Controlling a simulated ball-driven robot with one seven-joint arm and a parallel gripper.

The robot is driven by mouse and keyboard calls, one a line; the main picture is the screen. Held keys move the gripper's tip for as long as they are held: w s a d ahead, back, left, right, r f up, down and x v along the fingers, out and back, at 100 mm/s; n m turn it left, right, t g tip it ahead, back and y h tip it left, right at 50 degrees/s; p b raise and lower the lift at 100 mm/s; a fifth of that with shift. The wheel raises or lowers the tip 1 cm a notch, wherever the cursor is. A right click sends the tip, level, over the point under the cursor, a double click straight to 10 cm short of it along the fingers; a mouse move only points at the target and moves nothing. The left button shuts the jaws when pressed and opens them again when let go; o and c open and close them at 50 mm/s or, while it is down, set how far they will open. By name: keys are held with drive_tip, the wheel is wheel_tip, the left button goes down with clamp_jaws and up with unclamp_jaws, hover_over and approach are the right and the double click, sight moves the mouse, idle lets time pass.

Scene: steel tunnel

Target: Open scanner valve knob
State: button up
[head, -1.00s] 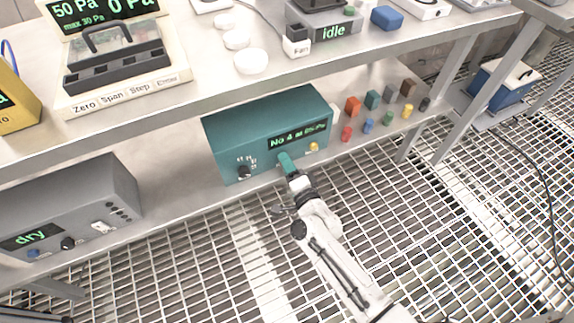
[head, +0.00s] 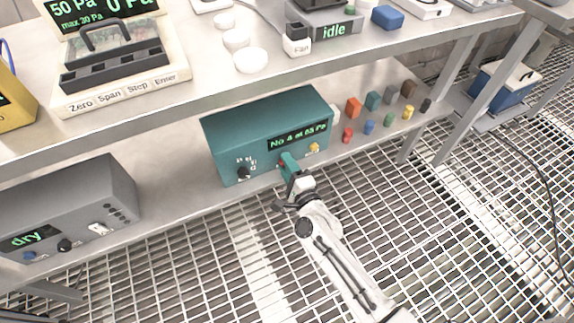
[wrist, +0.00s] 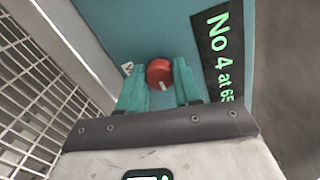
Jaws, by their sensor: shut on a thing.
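The scanner is a teal box (head: 225,130) on the lower shelf, with a lit display (head: 297,135) reading "No 4 at" and a pressure in Pa. Its red valve knob (wrist: 159,73) sits between my two teal fingers in the wrist view, with a white mark on its lower edge. In the head view the knob is mostly hidden by my gripper (head: 287,164). My gripper (wrist: 160,88) is shut on the red knob, one finger on each side.
A black knob (head: 243,172) and a yellow knob (head: 314,148) are on the same panel. Several coloured blocks and pegs stand right of the box, including an orange block (head: 353,107). A grey "dry" unit (head: 85,190) is at left. The upper shelf overhangs.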

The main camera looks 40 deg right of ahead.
drive_tip(key=o, duration=1)
drive_tip(key=shift+o, duration=0.2)
drive_tip(key=shift+s, duration=0.15)
drive_tip(key=v, duration=1)
drive_tip(key=shift+s, duration=0.3)
